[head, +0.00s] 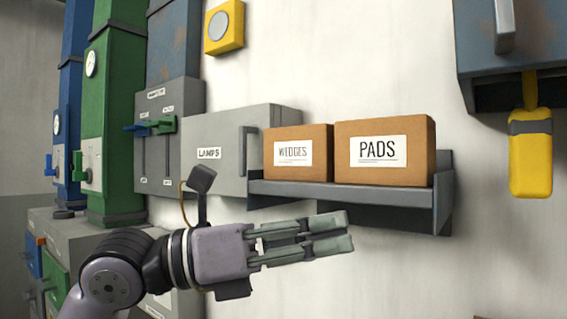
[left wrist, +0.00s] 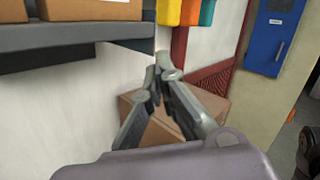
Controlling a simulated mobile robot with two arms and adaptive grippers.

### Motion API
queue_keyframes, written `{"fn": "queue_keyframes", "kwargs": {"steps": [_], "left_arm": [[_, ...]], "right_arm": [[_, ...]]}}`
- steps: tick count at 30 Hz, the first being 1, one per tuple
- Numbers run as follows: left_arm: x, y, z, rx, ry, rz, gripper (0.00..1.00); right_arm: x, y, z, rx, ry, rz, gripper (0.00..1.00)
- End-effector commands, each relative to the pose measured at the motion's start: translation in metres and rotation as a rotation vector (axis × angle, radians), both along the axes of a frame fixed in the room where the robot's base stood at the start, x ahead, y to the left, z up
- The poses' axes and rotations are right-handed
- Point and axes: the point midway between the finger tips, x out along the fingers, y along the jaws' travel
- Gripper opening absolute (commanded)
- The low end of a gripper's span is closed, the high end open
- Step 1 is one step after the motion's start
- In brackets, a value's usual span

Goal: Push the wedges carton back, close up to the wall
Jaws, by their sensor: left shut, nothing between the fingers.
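The wedges carton (head: 298,146), a brown box with a white WEDGES label, sits upright on the left part of a grey wall shelf (head: 342,194). The pads carton (head: 420,150) stands just right of it. My left gripper (head: 348,231) is below and in front of the shelf, pointing right, apart from both cartons. It is shut and empty; its fingertips meet in the left wrist view (left wrist: 152,80). That view shows only the lower edges of two cartons at the top left. The gap behind the wedges carton is hidden. My right gripper is not in view.
A grey LAMPS cabinet (head: 228,152) with a handle is left of the wedges carton. A blue-grey cabinet (head: 530,50) and a yellow hanging item (head: 530,155) are at the right. A brown box (left wrist: 150,130) lies lower down.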

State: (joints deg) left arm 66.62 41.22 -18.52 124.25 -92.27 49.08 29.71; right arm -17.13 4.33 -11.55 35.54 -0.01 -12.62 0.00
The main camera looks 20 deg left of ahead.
Motion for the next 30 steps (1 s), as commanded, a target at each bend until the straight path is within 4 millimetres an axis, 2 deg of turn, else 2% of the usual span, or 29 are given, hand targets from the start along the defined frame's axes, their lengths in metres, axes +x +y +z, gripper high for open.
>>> {"fn": "queue_keyframes", "kwargs": {"steps": [3,6,9,12,15,20,30], "left_arm": [[0.018,0.041,0.025,0.19,-0.084,0.274,0.0],[0.026,0.082,0.047,0.271,-0.109,0.486,0.0],[0.026,0.116,0.065,0.304,-0.115,0.646,0.0],[0.025,0.138,0.075,0.314,-0.111,0.741,0.0],[0.027,0.146,0.08,0.316,-0.106,0.778,0.0],[0.046,0.139,0.082,0.318,-0.103,0.779,0.0],[0.114,0.111,0.084,0.319,-0.103,0.776,0.0]], "right_arm": [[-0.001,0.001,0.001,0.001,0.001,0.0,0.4],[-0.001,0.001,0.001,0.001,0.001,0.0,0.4],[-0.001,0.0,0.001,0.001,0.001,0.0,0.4],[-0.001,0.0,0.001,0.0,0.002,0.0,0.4],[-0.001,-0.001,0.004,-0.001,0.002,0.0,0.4],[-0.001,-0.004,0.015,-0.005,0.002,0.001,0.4],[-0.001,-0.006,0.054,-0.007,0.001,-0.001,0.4]]}}
